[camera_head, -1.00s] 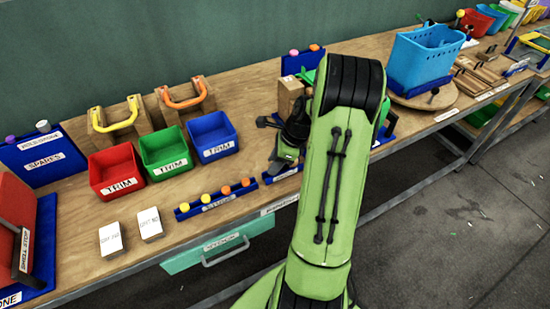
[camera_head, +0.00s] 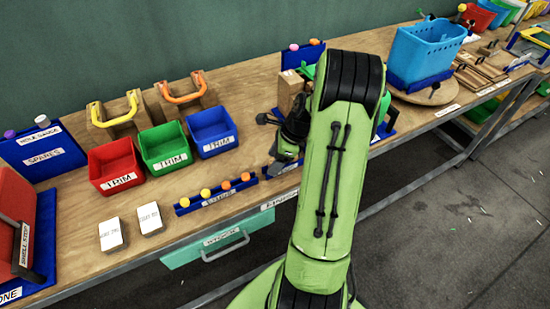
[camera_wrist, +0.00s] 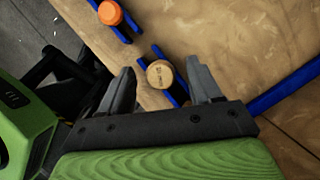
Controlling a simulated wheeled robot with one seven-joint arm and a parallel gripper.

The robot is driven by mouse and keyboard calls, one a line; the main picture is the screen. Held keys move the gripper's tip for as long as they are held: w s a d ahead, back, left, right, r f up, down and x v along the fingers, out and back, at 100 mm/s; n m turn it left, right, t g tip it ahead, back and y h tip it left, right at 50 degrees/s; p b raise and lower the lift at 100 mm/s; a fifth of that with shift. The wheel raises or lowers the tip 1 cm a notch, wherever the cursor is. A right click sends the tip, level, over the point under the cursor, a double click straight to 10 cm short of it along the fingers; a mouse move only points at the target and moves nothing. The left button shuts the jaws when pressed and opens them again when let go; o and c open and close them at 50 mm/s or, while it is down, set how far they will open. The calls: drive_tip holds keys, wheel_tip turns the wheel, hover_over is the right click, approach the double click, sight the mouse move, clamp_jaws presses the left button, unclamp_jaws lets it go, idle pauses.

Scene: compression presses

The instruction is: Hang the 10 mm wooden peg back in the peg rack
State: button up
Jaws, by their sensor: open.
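The wooden peg (camera_wrist: 160,73) shows its round, pale end face with small dark lettering, too small to read surely, in the wrist view. It sits between blue edges of what looks like the peg rack (camera_wrist: 178,97). My gripper (camera_wrist: 164,78) is open, with one finger on each side of the peg and a visible gap to each. In the head view my gripper (camera_head: 287,158) is low over the bench's front edge, beside a short blue rack piece (camera_head: 268,175). The peg is hidden there behind my arm.
A blue holder (camera_head: 215,198) with yellow and orange knobs lies left of my gripper; an orange knob (camera_wrist: 110,12) shows close by in the wrist view. Red (camera_head: 115,166), green (camera_head: 164,148) and blue (camera_head: 211,132) bins stand further left. A wooden block (camera_head: 290,92) stands behind my gripper.

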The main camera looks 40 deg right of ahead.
drive_tip(key=p+v, duration=0.4)
drive_tip(key=v, duration=1.1)
drive_tip(key=shift+r+p, duration=0.35)
drive_tip(key=shift+s, duration=0.1)
